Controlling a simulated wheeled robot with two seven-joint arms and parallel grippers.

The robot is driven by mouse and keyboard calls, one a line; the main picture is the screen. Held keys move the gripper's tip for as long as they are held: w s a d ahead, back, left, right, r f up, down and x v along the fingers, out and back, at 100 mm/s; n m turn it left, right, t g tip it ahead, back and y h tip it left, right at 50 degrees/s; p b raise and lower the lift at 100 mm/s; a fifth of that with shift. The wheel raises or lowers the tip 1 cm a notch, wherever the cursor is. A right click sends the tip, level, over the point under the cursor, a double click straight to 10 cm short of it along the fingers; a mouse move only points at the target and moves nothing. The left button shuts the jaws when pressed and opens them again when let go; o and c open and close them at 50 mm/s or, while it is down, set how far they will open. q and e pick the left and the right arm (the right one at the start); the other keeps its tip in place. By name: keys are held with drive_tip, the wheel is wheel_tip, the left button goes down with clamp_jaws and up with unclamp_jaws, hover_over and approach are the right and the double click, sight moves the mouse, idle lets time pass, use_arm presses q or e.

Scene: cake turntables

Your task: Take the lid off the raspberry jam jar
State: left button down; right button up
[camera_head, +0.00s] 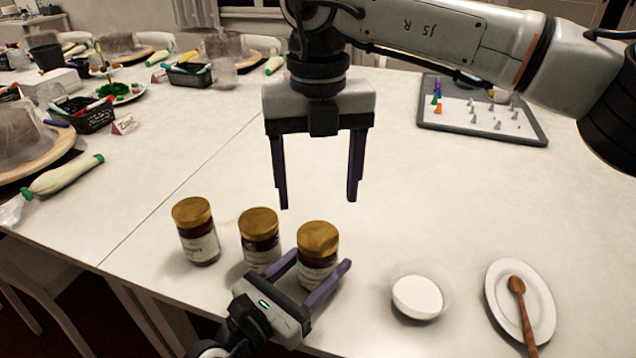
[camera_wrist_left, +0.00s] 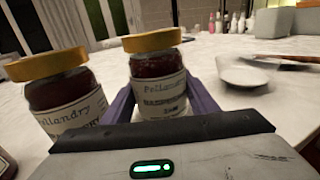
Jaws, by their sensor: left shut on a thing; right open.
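Three jam jars with gold lids stand in a row on the white table. The rightmost is the raspberry jam jar (camera_head: 316,270); its label reads raspberry in the left wrist view (camera_wrist_left: 160,92), and its gold lid (camera_head: 318,238) is on. My left gripper (camera_head: 314,280) is shut around this jar's body, below the lid, and the jar stands upright. My right gripper (camera_head: 318,200) is open and empty, fingers pointing down, above and behind the jars. The middle jar (camera_head: 260,240) stands just left of the held one, and the left jar (camera_head: 197,232) is further left.
A white bowl (camera_head: 417,293) and a plate (camera_head: 498,305) with a wooden spoon (camera_head: 518,300) stand to the right. A grey tray (camera_head: 452,131) with small piping tips is at the back right. A piping bag (camera_head: 65,175) lies at the left. The table behind the jars is clear.

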sight(318, 234)
drive_tip(key=m, duration=0.9)
drive_tip(key=shift+f+m, duration=0.1)
drive_tip(key=shift+m, duration=0.3)
drive_tip(key=shift+f, duration=3.9)
